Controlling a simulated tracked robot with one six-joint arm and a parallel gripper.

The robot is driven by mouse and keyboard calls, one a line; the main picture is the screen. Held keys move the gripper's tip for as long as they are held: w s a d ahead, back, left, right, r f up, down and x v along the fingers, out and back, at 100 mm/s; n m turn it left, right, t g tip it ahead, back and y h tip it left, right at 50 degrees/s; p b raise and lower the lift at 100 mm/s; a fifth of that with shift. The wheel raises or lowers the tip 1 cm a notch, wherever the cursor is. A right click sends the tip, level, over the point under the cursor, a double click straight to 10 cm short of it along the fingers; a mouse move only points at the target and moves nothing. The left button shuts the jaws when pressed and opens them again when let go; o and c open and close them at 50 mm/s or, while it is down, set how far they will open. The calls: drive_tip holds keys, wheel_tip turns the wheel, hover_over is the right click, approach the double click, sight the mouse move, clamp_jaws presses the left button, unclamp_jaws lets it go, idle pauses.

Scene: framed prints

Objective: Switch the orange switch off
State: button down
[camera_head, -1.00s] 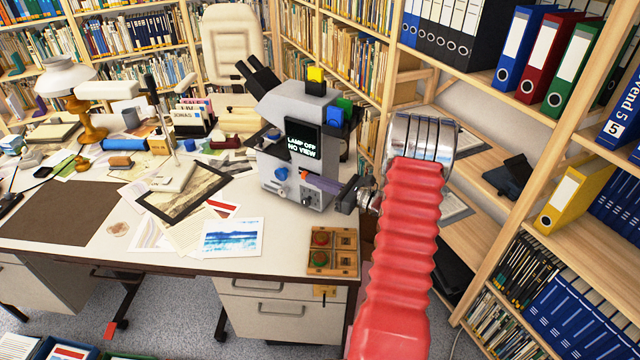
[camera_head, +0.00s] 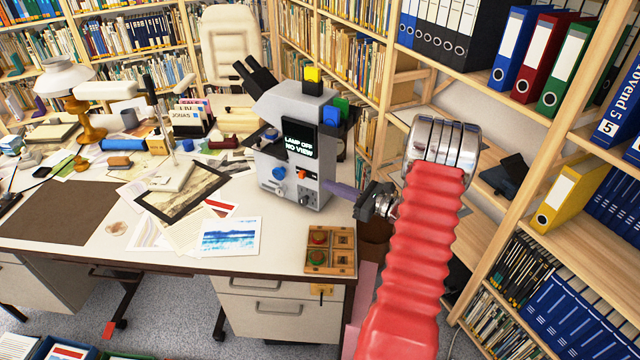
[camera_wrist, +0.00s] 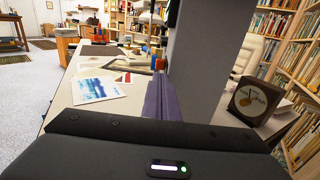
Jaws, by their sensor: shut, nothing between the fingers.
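The orange switch (camera_head: 301,174) sits on the front face of the grey microscope (camera_head: 300,110), to the right of a blue knob (camera_head: 278,173). The microscope's dark screen (camera_head: 299,142) reads "LAMP OFF NO VIEW". My gripper (camera_head: 329,185) is shut and empty, its purple fingers pointing left. Its tip is just right of the switch, with a visible gap in the head view.
A wooden box (camera_head: 331,249) with red and green buttons sits at the desk's front right corner. A blue print (camera_head: 231,236) and loose papers lie left of it. Bookshelves (camera_head: 560,180) stand close on the right of my arm. A dark brown mat (camera_head: 62,211) lies at left.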

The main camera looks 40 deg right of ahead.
drive_tip(key=v, duration=0.7)
drive_tip(key=shift+s, duration=0.25)
drive_tip(key=shift+a, duration=0.1)
drive_tip(key=shift+f, duration=0.1)
